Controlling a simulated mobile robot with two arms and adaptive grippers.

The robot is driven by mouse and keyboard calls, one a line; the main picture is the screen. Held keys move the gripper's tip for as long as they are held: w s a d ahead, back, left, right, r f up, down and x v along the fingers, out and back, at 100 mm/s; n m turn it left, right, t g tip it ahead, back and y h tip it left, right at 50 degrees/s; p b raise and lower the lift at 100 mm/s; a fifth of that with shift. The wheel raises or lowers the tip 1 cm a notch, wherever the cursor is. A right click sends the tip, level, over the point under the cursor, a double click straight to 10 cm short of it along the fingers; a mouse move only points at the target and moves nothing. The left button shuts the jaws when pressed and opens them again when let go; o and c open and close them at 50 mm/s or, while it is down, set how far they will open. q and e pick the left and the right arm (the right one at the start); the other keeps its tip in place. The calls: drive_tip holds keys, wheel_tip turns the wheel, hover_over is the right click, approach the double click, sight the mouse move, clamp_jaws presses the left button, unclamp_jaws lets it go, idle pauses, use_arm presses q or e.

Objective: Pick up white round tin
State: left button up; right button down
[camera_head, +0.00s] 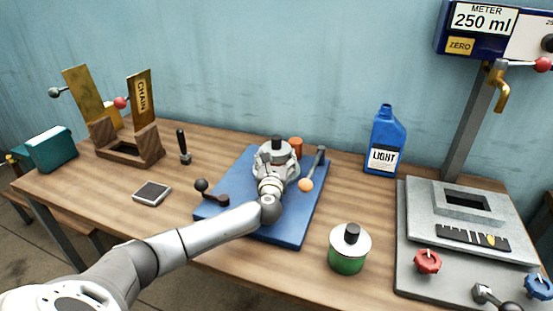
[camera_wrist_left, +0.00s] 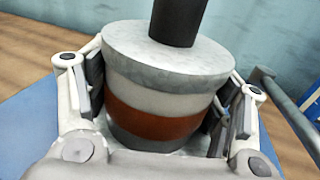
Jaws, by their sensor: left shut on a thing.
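The white round tin (camera_head: 277,148) is over the far part of the blue mat (camera_head: 300,218). It has a grey lid and a black knob. In the left wrist view the tin (camera_wrist_left: 160,98) shows a white body with a red-brown band and stands nearly upright between the fingers. My left gripper (camera_head: 275,168) is shut on its sides; its fingers also show in the left wrist view (camera_wrist_left: 165,100). The tin's underside is hidden, so I cannot tell whether it touches the mat. My right gripper is not in view.
A lever with an orange knob (camera_head: 306,185) and an orange-brown piece (camera_head: 296,143) are close to the tin. A green tin (camera_head: 347,262) stands at the front. A blue LIGHT bottle (camera_head: 385,138) and the meter stand (camera_head: 478,110) are to the right.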

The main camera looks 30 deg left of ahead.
use_arm(q)
drive_tip(key=shift+c, duration=1.4)
drive_tip(key=shift+r, duration=0.2)
